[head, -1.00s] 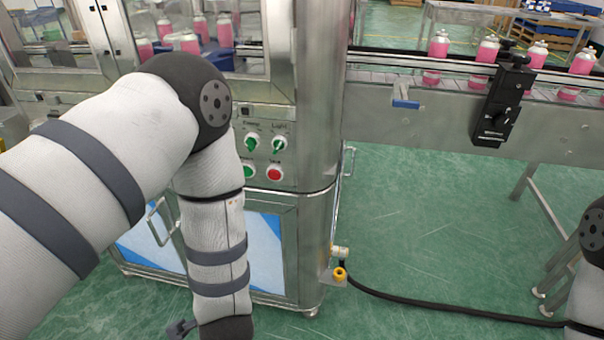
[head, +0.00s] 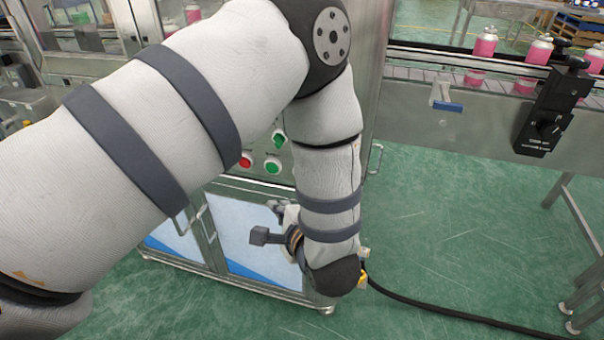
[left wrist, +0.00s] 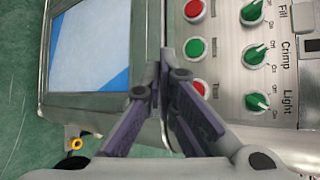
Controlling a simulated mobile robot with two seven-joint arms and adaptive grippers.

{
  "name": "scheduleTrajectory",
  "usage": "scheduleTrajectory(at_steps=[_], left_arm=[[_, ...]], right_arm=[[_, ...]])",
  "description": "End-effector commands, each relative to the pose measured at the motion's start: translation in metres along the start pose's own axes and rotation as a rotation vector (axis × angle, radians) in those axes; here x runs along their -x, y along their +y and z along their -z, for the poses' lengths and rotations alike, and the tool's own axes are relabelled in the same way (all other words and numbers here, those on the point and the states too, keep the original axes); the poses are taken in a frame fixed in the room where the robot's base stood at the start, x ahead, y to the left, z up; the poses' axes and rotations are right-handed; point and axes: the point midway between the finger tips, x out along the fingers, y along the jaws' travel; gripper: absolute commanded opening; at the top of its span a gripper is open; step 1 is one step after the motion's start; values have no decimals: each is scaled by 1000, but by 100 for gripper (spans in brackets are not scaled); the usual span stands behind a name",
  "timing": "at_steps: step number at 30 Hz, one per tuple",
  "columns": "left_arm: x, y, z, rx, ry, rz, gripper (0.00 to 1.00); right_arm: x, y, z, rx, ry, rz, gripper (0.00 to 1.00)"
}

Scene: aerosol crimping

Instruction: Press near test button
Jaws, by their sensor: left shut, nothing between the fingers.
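The control panel (left wrist: 228,70) shows in the left wrist view with two red buttons, top (left wrist: 195,10) and lower (left wrist: 200,87), and a green button (left wrist: 194,48) between them. The lower red one is partly behind a finger. The button labels are too small to read, so I cannot tell which is the test button. In the head view, a red button (head: 246,161) and a green button (head: 272,166) show left of my forearm. My left gripper (left wrist: 165,60) is shut and empty, its tips left of the buttons in the wrist view. My right gripper is out of view.
Green knobs marked Fill (left wrist: 252,13), Crimp (left wrist: 255,55) and Light (left wrist: 257,102) stand beside the buttons. The cabinet door (head: 255,235) lies below the panel. A conveyor (head: 470,100) with pink cans (head: 485,43) runs right. A black cable (head: 440,310) crosses the floor.

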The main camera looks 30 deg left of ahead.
Motion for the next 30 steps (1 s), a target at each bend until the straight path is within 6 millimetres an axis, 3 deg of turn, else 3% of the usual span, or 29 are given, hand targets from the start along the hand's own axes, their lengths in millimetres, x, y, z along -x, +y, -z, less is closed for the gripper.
scheduleTrajectory(at_steps=[9, 15, 30], left_arm=[[-36, -17, 25, -3, -2, -7, 0], [-50, -31, 36, -1, -1, -5, 0], [-55, -38, 40, -1, 0, -2, 0]], right_arm=[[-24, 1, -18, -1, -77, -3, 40], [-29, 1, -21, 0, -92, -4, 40], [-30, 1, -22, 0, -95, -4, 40]])
